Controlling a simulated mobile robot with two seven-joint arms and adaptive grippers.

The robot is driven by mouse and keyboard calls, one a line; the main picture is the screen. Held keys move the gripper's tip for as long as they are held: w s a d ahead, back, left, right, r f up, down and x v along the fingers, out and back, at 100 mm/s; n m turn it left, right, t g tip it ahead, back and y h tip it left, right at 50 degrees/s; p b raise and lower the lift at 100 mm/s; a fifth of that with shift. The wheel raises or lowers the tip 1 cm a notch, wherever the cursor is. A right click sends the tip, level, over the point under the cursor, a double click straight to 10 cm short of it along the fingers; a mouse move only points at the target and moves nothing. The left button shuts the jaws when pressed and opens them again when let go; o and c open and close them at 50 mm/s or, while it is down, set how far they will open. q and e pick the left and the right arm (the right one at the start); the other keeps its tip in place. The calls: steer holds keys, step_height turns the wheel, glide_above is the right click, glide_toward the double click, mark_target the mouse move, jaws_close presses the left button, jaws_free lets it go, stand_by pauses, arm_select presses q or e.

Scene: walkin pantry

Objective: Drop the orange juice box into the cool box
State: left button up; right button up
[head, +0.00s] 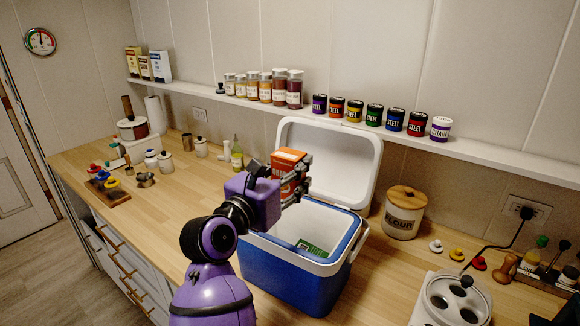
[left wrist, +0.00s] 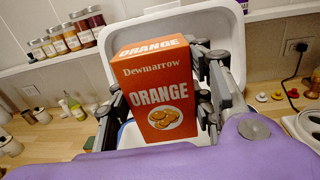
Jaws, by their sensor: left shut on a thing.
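The orange juice box (head: 287,171) is an orange-red carton with white lettering; in the left wrist view (left wrist: 158,88) it stands upright between the fingers. My left gripper (head: 297,182) is shut on it, one finger on each side. It holds the carton above the cool box (head: 300,280), near its back left part. The cool box is blue with a white rim and white inside, and its white lid (head: 330,160) stands open at the back. A green item (head: 312,248) lies inside it. My arm hides part of the cool box's left side. My right gripper is not in view.
A flour canister (head: 404,213) stands right of the cool box, and a white appliance (head: 450,299) is at the front right. A green bottle (head: 237,154) and small jars stand to the left. A wall shelf (head: 330,122) holds spice jars and cans. The counter's left-middle is clear.

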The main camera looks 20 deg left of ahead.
mark_target(288, 193)
arm_select(q)
steer(key=f, duration=0.4)
steer(key=shift+a, duration=0.2)
steer(key=shift+f, duration=0.75)
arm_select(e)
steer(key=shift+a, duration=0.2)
arm_select(q)
steer(key=o, duration=1.3)
steer(key=shift+d, duration=0.1)
steer(key=shift+o, duration=0.8)
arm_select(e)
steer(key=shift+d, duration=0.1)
arm_select(q)
steer(key=v, duration=0.7)
steer(key=shift+s, duration=0.3)
